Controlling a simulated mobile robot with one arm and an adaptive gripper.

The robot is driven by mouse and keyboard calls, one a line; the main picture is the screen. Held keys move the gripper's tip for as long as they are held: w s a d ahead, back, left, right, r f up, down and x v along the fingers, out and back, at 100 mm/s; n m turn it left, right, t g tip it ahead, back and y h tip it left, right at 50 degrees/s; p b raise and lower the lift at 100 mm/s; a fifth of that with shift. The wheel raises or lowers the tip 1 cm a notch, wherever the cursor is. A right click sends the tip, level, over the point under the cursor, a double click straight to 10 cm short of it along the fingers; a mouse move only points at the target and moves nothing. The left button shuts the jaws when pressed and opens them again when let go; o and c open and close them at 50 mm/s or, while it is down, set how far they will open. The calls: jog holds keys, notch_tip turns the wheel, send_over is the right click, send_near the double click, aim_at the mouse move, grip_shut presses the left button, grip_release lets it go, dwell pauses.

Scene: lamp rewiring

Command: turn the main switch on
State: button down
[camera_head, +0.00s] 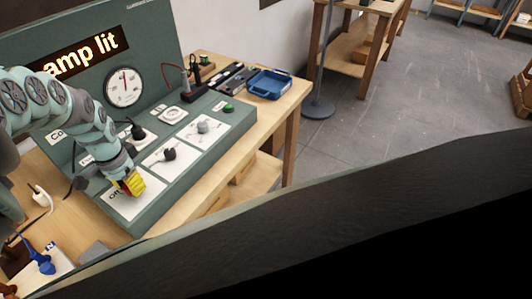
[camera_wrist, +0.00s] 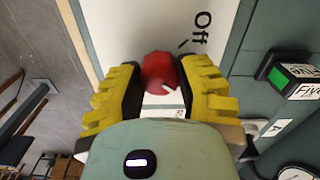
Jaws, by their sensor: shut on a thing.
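The main switch shows in the wrist view as a round red knob (camera_wrist: 158,69) on a white plate, with a small white mark on it. The word "Off" is printed beside it. My gripper (camera_wrist: 160,84) has yellow fingers with black pads, and it is shut on the red knob from both sides. In the head view my gripper (camera_head: 131,188) is down at the front left of the green panel (camera_head: 187,190), over a white plate. There it hides the knob.
Other dark and grey knobs (camera_head: 168,154) stand on white plates close to the right of my gripper. A dial gauge (camera_head: 123,87) is on the upright board. A blue tray (camera_head: 269,84) lies at the bench's far end. A blue item (camera_head: 42,262) lies at lower left.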

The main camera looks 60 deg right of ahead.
jog(key=shift+m, duration=0.3)
dwell(0.4)
jog(key=c, duration=0.5)
grip_release()
notch_tip(320, 180, up, 6)
jog(key=shift+w+a+f, duration=0.1)
jog(key=shift+a+f, duration=0.05)
jog(key=shift+r, duration=0.9)
